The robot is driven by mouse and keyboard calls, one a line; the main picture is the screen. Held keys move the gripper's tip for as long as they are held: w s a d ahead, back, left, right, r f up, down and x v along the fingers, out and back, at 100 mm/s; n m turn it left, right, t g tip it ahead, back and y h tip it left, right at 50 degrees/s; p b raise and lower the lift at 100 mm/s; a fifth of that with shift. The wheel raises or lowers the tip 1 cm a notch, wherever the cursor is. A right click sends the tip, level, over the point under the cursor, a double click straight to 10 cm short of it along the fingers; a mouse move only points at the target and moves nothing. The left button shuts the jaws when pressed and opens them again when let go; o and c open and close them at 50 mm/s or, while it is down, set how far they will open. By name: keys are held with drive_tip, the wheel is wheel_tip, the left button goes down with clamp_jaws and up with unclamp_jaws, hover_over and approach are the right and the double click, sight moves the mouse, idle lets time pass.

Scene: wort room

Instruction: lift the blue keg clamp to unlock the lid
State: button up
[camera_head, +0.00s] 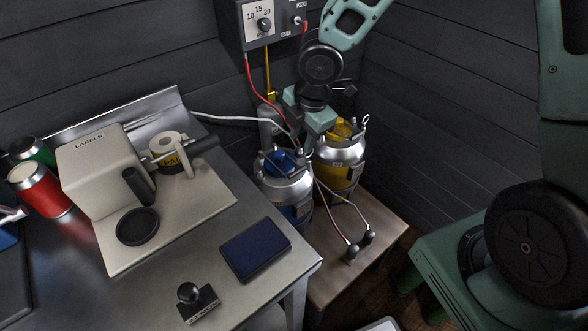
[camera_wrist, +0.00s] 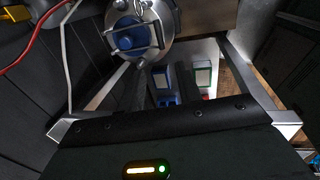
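The blue keg (camera_head: 290,194) stands beside the steel bench, with a silver shoulder and a blue lid (camera_wrist: 126,42). A thin metal clamp (camera_wrist: 157,32) frames the lid and appears to lie down across it, though its exact angle is hard to tell. In the head view the lid (camera_head: 279,162) and clamp are small. My gripper (camera_head: 313,143) hangs above and slightly right of the blue keg, near the yellow keg, apart from the clamp. In the wrist view my gripper (camera_wrist: 163,88) appears open and empty, with a gap between its dark fingers; the keg top lies at upper left.
The yellow keg (camera_head: 340,160) stands close on the right. The bench (camera_head: 257,210) holds a label machine (camera_head: 98,170), an ink pad (camera_head: 255,249) and a stamp (camera_head: 197,300). Dark walls bound the corner.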

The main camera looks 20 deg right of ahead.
sight(294, 172)
drive_tip(key=f+b, duration=0.1)
drive_tip(key=f, duration=0.3)
drive_tip(key=w+f+b, duration=0.1)
drive_tip(key=f, duration=0.3)
drive_tip(key=w+f+b, duration=0.1)
drive_tip(key=f+b, duration=0.1)
drive_tip(key=f, duration=0.3)
drive_tip(key=shift+w+a, duration=0.2)
drive_tip(key=shift+a, duration=0.15)
drive_tip(key=shift+r, duration=0.1)
clamp_jaws()
